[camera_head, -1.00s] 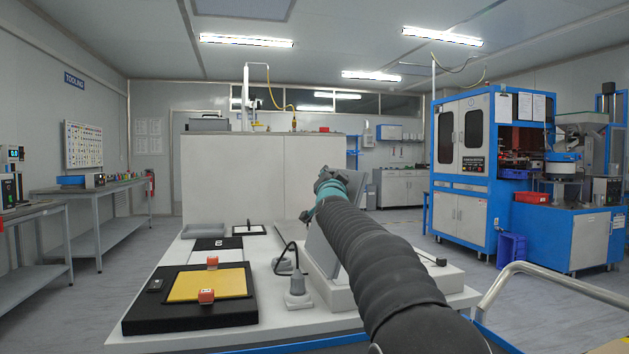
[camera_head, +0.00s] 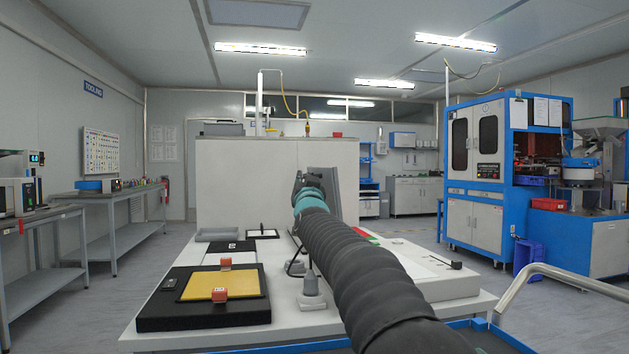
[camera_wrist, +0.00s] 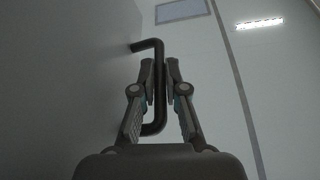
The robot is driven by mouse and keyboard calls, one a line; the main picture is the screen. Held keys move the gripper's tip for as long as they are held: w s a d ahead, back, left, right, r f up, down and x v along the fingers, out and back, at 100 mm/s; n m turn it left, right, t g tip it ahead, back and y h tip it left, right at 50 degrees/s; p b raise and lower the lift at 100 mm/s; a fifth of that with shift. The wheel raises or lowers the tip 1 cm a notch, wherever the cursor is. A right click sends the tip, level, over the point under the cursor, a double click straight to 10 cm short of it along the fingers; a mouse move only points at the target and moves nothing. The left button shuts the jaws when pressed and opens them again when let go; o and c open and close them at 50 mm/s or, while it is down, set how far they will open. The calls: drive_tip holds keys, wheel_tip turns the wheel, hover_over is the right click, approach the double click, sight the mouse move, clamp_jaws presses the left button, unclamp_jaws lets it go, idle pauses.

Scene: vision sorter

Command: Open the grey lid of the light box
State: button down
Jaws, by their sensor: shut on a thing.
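The grey lid (camera_head: 326,186) stands raised and steep behind my gripper (camera_head: 298,182) in the head view. The white light box (camera_head: 432,268) sits on the right part of the white table, partly hidden by my arm. In the wrist view the lid (camera_wrist: 60,75) fills the left side as a flat grey face. A dark bent handle (camera_wrist: 160,55) sticks out from it. My gripper (camera_wrist: 160,78) is shut on this handle, with one finger on each side. The lid's hinge edge is hidden.
A black pad with a yellow plate (camera_head: 220,286) and two small orange-red blocks lies at the table's front left. A grey cone-shaped stand (camera_head: 311,290) is beside my arm. Blue machines (camera_head: 560,240) and a metal rail (camera_head: 560,272) are to the right.

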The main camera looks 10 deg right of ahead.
drive_tip(key=shift+f, duration=0.1)
drive_tip(key=c, duration=1.2)
unclamp_jaws()
drive_tip(key=v, duration=1.2)
